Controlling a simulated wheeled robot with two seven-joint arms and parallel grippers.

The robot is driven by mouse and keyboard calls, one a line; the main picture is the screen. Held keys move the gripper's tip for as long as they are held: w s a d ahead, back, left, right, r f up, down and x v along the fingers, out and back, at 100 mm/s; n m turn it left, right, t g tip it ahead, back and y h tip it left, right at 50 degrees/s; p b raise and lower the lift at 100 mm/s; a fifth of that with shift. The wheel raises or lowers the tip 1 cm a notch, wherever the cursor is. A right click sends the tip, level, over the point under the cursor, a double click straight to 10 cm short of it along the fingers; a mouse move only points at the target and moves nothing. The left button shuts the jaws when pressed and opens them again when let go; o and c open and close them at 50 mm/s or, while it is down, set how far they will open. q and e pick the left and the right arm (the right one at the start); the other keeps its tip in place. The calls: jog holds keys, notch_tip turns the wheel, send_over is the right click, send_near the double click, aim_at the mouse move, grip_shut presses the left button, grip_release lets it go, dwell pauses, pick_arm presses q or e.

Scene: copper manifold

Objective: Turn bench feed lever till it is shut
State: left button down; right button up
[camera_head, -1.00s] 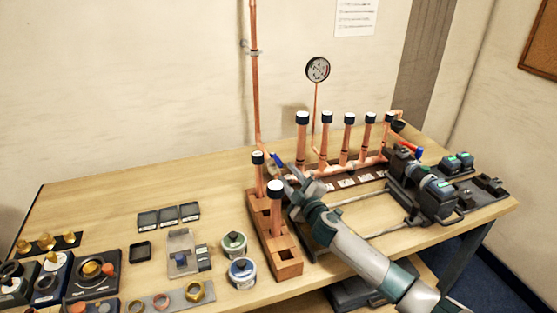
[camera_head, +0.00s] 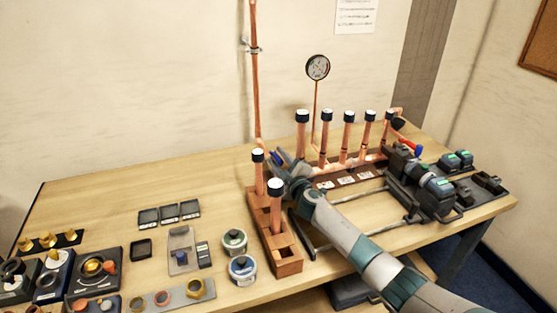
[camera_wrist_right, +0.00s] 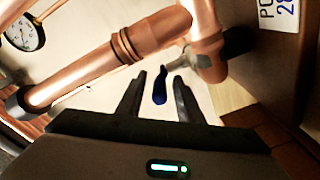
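The feed lever with a blue handle (camera_wrist_right: 160,86) sits low by the copper feed pipe in the right wrist view. In the head view a little of the blue handle (camera_head: 274,155) shows beside the fingers of my right gripper. My right gripper (camera_wrist_right: 157,92) is open, with the blue handle between its two dark fingers and a gap visible on each side. In the head view the right gripper (camera_head: 286,164) is at the foot of the vertical copper pipe (camera_head: 256,90). My left gripper is not in view.
Capped copper uprights (camera_head: 348,135) stand behind and right of the gripper. A wooden block (camera_head: 284,262) with two capped pipes is close on its left. A pressure gauge (camera_head: 317,67) rises behind. A red handle (camera_head: 412,149) is at the right. The bench's back left is clear.

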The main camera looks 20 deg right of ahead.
grip_shut()
jog(key=shift+a+m+h+b, duration=0.3)
jog(key=shift+h+b, duration=0.05)
jog(key=shift+h, duration=0.05)
jog(key=shift+a+m+h, duration=0.1)
jog(key=shift+m+h, duration=0.4)
jog(key=shift+h, duration=0.3)
grip_release()
jog(key=shift+s, duration=0.15)
